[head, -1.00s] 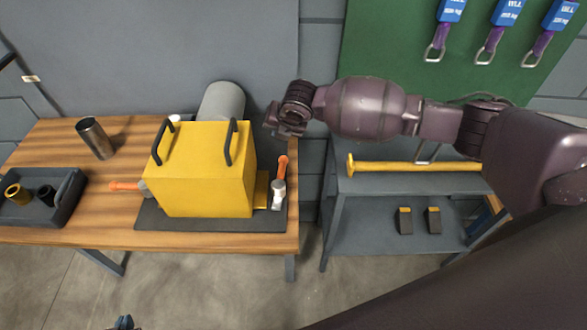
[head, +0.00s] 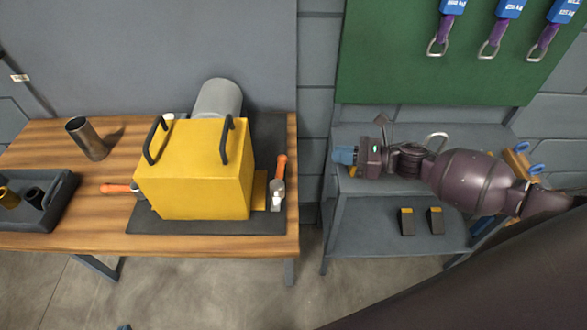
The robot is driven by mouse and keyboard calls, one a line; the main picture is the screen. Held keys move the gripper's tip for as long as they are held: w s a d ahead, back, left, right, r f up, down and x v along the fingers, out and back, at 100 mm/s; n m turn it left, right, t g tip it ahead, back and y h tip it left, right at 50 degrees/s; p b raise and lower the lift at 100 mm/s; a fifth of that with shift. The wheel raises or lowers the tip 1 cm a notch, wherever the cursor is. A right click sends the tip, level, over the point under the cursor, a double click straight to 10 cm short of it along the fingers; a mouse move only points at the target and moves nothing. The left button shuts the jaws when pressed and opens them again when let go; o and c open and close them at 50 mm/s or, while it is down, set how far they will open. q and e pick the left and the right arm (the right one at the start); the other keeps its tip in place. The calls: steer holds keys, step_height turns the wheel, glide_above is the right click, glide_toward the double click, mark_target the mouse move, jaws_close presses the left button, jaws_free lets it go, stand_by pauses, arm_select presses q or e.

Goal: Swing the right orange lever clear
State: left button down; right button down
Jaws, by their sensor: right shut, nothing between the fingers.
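The yellow casing (head: 196,172) stands on a dark mat on the wooden table, with two black handles on top. The right orange lever (head: 281,167) stands at its right side, its orange grip pointing up in the picture from a metal clamp (head: 277,192). The left orange lever (head: 118,188) points outward to the left. My right gripper (head: 343,156) is shut and empty over the grey shelf unit, to the right of the lever and clearly apart from it. My left gripper cannot be made out.
A metal cup (head: 87,138) and a dark tray (head: 62,204) are on the table's left. A grey cylinder (head: 219,98) is behind the casing. My right arm hides much of the shelf unit's (head: 350,226) top. A gap separates table and shelf.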

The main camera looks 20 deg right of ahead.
mark_target(279, 183)
steer(key=shift+w+a+f+n+g+y+p, duration=0.1)
steer(key=shift+w+a+f+n+g+p, duration=0.4)
steer(key=shift+a, duration=1.4)
steer(key=shift+w+a+f+n+g+y+p, duration=0.1)
steer(key=shift+w+a+f+n, duration=0.4)
steer(key=shift+a, duration=1.4)
steer(key=shift+w+a+f+n+g+y+p, duration=0.1)
steer(key=shift+w+a+f+g+p, duration=0.45)
steer(key=shift+a, duration=1.35)
steer(key=shift+s+f+t+b, duration=0.2)
steer(key=shift+s+t+b, duration=0.05)
steer(key=shift+s+b, duration=0.05)
